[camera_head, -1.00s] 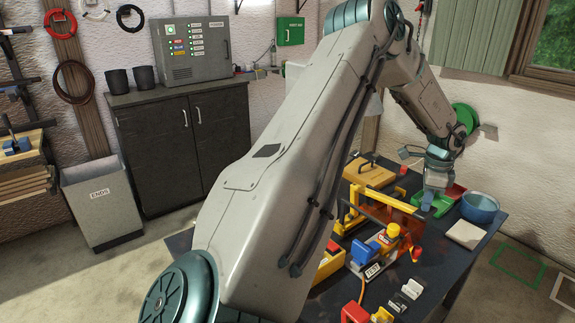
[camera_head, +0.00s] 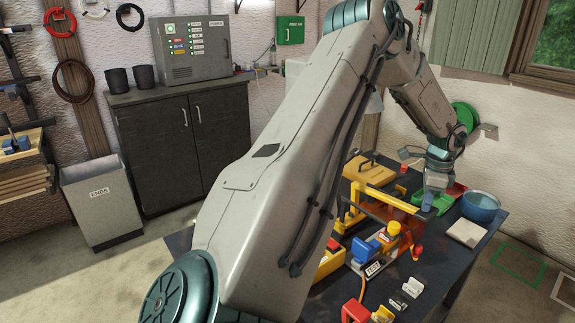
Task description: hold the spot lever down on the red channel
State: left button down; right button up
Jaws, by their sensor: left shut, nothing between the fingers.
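My left gripper (camera_head: 427,204) points down at the far right of the dark workbench (camera_head: 465,262). It is shut and looks empty, over or in a small green tray (camera_head: 442,203); I cannot tell if it touches it. A blue, yellow and red unit (camera_head: 366,249) with a "TEST" label stands nearer on the bench, apart from the gripper. I cannot tell which part is the spot lever or the red channel. My right gripper is not in view.
A yellow frame with an orange translucent panel (camera_head: 392,212) stands between the unit and the gripper. A blue bowl (camera_head: 480,207) and a pale square pad (camera_head: 466,233) lie to the right. My left arm hides much of the middle.

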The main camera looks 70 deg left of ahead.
aim_at(424, 215)
pick_arm(q)
jog(key=shift+s+d+f+b, duration=0.15)
jog(key=shift+d+f+b, duration=0.05)
jog(key=shift+f+b, duration=0.55)
jog(key=shift+s+d+f+b, duration=0.15)
jog(key=shift+f+b, duration=0.5)
jog(key=shift+f, duration=0.1)
dwell(2.1)
jog(key=shift+s+d+f, duration=0.1)
jog(key=shift+s+f, duration=0.1)
jog(key=shift+f, duration=0.1)
dwell(1.6)
jog(key=r, duration=0.2)
jog(key=a+r+p, duration=0.1)
jog(key=r, duration=0.2)
jog(key=a+r+p, duration=0.1)
jog(key=r, duration=0.1)
jog(key=shift+r, duration=0.25)
jog(key=shift+s+a+r+p, duration=0.1)
jog(key=shift+a+r+p, duration=0.1)
jog(key=shift+r, duration=0.45)
jog(key=shift+s+a+r+p, duration=0.15)
jog(key=shift+r+p, duration=0.1)
jog(key=shift+r, duration=0.45)
jog(key=shift+a+r+p, duration=0.2)
jog(key=shift+r, duration=0.45)
jog(key=shift+f, duration=0.1)
